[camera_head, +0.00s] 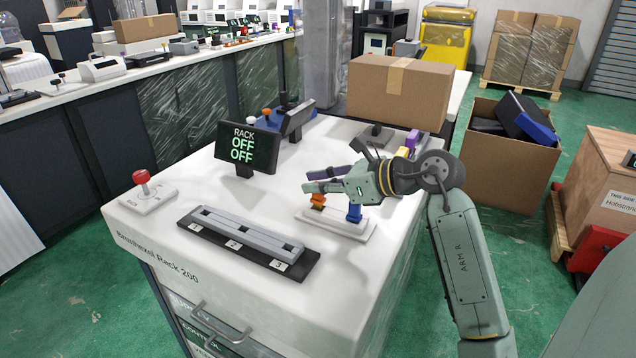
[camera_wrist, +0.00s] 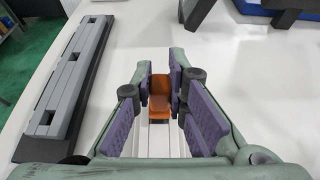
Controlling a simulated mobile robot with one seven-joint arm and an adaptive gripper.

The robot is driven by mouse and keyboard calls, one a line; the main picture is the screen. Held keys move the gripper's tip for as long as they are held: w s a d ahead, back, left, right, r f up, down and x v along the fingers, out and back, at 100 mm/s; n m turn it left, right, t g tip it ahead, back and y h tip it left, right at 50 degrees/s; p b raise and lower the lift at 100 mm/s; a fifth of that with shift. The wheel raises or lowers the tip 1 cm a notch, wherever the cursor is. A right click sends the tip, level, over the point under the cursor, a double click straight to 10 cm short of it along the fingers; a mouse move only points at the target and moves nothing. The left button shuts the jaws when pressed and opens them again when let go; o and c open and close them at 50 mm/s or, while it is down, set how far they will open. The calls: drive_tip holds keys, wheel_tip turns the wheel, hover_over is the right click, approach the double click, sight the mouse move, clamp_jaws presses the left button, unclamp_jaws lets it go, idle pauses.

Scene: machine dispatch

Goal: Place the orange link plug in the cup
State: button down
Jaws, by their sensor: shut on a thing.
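The orange link plug (camera_head: 318,199) is at the left end of a white stand (camera_head: 345,228) on the near table. It also shows between the purple finger pads in the wrist view (camera_wrist: 159,97). My gripper (camera_head: 314,188) reaches in from the right and is shut on the plug; its fingertips also show in the wrist view (camera_wrist: 161,78). I cannot tell whether the plug rests on the stand or is just above it. A blue plug (camera_head: 354,213) stands upright at the stand's right side. I cannot make out a cup in either view.
A grey slotted rack (camera_head: 240,232) lies left of the stand and also shows in the wrist view (camera_wrist: 66,88). White tabletop is clear between rack and display.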

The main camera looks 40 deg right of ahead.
drive_tip(key=shift+f, duration=0.5)
drive_tip(key=shift+f+b, duration=0.25)
drive_tip(key=shift+b, duration=0.15)
drive_tip(key=c, duration=1.6)
unclamp_jaws()
drive_tip(key=shift+r, duration=0.1)
drive_tip(key=shift+r+p, duration=0.15)
drive_tip(key=shift+p, duration=0.2)
drive_tip(key=b+v, duration=0.3)
drive_tip(key=v, duration=0.9)
drive_tip(key=shift+s+b, duration=0.1)
drive_tip(key=shift+b, duration=0.2)
